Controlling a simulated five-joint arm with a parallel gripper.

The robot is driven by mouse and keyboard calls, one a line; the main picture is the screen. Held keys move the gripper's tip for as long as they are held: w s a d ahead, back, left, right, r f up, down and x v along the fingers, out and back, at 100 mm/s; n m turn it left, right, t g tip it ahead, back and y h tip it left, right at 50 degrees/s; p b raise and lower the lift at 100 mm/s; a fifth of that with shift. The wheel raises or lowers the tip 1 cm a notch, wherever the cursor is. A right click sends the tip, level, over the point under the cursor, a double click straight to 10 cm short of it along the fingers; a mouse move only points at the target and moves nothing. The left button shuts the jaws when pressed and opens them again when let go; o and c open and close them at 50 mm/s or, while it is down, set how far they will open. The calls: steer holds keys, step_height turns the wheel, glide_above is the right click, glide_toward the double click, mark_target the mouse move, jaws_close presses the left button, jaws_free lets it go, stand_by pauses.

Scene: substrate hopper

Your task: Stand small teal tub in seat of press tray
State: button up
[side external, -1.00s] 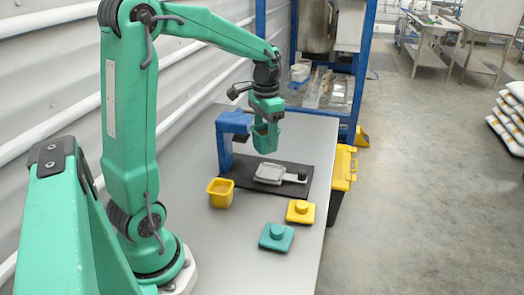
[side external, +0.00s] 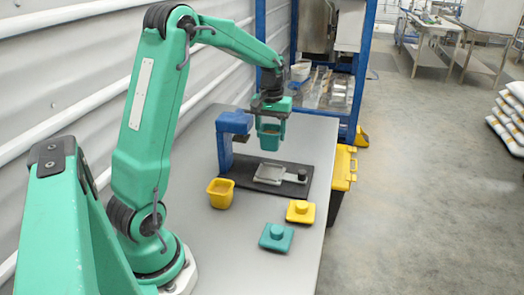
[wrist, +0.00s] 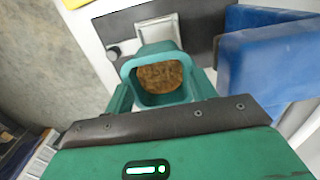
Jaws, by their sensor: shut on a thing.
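My gripper (side external: 270,133) is shut on the small teal tub (side external: 269,140) and holds it upright in the air, above the far part of the press base. In the wrist view the teal tub (wrist: 158,76) sits between my fingers, with brown substrate inside. The press tray (side external: 270,174) is a light grey metal square with a handle and dark knob, drawn out on the dark base plate. Its seat looks empty. In the wrist view a part of the tray (wrist: 157,30) shows just beyond the tub's rim; the rest is hidden behind the tub.
The blue press frame (side external: 226,140) stands left of the tray; it is large at the right in the wrist view (wrist: 270,55). A yellow tub (side external: 221,194) with substrate, a yellow lid (side external: 300,211) and a teal lid (side external: 276,237) rest on the grey table (side external: 235,260).

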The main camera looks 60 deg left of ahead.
steer(key=shift+f, duration=0.7)
steer(key=shift+f, duration=0.2)
steer(key=shift+f, duration=3.75)
steer(key=shift+f, duration=0.3)
steer(key=o, duration=0.9)
steer(key=shift+r, duration=0.15)
steer(key=shift+r, duration=3.6)
